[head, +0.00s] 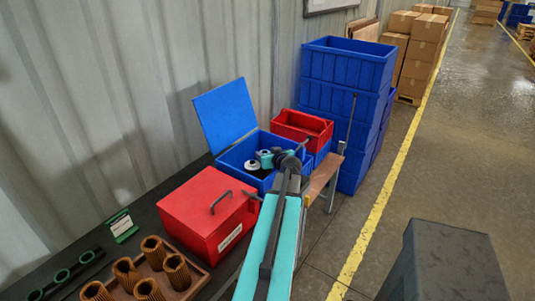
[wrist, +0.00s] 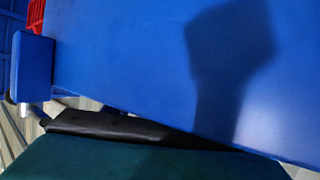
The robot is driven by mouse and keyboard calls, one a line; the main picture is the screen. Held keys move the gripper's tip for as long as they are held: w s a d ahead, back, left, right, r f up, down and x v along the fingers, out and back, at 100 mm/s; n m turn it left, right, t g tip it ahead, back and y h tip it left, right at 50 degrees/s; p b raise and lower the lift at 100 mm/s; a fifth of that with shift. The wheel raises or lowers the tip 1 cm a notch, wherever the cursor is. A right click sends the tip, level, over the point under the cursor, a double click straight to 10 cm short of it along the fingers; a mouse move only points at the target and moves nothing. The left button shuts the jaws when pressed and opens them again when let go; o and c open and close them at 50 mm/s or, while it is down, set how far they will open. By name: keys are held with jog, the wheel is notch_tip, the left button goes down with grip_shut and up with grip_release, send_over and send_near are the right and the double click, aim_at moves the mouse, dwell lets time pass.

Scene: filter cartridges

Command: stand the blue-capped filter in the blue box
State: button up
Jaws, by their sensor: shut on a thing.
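The blue box (head: 234,152) stands at the back of the bench in the head view, its blue lid (head: 226,112) open against the wall side. My gripper (head: 265,160) is at the box's opening, and its white and dark wrist parts hide much of the inside. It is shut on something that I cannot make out. No blue-capped filter can be told apart in either view. In the wrist view a large plain blue surface (wrist: 150,60) fills most of the picture, with a dark shadow across it. A dark bar and a dark green surface lie along the bottom.
A closed red box (head: 205,215) stands in front of the blue box. A red crate (head: 303,127) is to its right. Several brown pleated filters (head: 153,248) stand in a brown tray at the lower left. Stacked blue crates (head: 345,85) rise at the back right.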

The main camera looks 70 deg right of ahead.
jog(key=shift+f, duration=0.1)
jog(key=o, duration=1.4)
jog(key=shift+a+r, duration=0.1)
jog(key=shift+r, duration=0.1)
jog(key=v, duration=0.9)
jog(key=shift+s+r+b, duration=0.15)
jog(key=shift+s+b, duration=0.05)
jog(key=shift+b, duration=0.1)
jog(key=shift+s+a+p, duration=0.1)
jog(key=shift+a+p, duration=0.05)
jog(key=shift+p, duration=0.15)
